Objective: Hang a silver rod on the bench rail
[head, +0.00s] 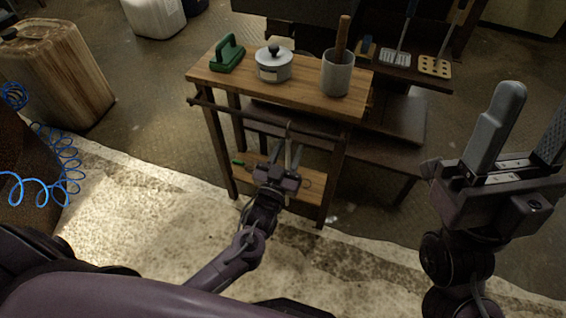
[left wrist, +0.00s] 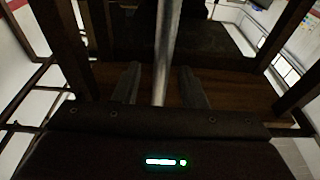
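The bench has a wooden top (head: 215,76) and a dark rail (head: 225,107) along its front. The silver rod (head: 289,132) hangs down at the rail's right part, its top at the rail. How it catches there is too small to tell. My left gripper (head: 288,156) is just below the rail, with its fingers on either side of the rod. In the left wrist view, the rod (left wrist: 166,50) stands between the two spread fingers, with a gap on each side. The rod's lower end is hidden. My right gripper (head: 525,125) is open and empty at the right.
A lower shelf (head: 310,186) lies beneath the rail. A dark side table with spatulas (head: 396,55) stands behind right.

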